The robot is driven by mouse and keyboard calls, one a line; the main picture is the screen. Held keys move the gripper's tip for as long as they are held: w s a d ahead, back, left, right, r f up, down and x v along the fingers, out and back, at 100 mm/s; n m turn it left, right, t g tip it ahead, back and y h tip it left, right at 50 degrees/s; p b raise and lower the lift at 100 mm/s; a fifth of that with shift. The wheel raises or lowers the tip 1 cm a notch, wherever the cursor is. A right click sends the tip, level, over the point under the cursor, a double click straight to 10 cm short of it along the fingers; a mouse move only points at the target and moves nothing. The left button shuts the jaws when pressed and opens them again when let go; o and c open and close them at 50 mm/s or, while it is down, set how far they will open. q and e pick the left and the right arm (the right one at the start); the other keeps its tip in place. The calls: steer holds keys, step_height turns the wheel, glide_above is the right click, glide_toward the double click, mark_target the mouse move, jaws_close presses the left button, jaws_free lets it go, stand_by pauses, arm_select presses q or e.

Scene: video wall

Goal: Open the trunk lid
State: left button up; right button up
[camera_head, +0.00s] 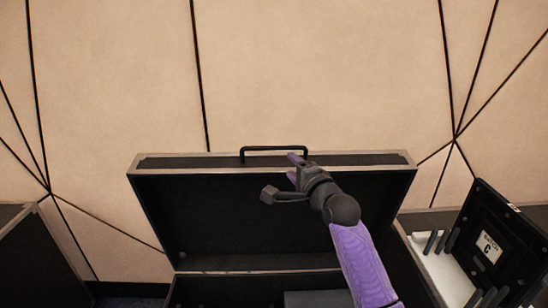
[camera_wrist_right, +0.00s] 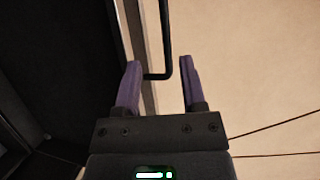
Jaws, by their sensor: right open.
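The trunk is a black case with light metal edging. Its lid (camera_head: 230,215) stands raised at the back, with its dark inside facing me. A black handle (camera_head: 273,149) is on the lid's top edge. My right gripper (camera_head: 293,165) is at that edge, just right of the handle's middle. In the right wrist view the open purple fingers (camera_wrist_right: 160,85) lie on either side of the end of the handle (camera_wrist_right: 166,40), with a gap to the right finger. The arm hides part of the lid and the trunk's inside. My left gripper is not in view.
A grey block (camera_head: 315,298) shows inside the trunk. At right is an open case with a black panel (camera_head: 497,245) and several dark rods. Another dark case (camera_head: 40,260) stands at left. A beige panelled wall (camera_head: 310,70) rises close behind the lid.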

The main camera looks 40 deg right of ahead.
mark_target(275, 149)
steer(key=b+x, duration=0.4)
steer(key=x, duration=0.5)
steer(key=shift+r, duration=0.1)
steer(key=shift+w+d+r, duration=0.15)
steer(key=shift+w, duration=0.2)
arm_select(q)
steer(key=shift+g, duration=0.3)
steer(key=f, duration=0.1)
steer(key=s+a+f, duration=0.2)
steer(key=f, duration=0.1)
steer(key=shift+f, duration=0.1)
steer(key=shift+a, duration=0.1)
arm_select(e)
jaws_close()
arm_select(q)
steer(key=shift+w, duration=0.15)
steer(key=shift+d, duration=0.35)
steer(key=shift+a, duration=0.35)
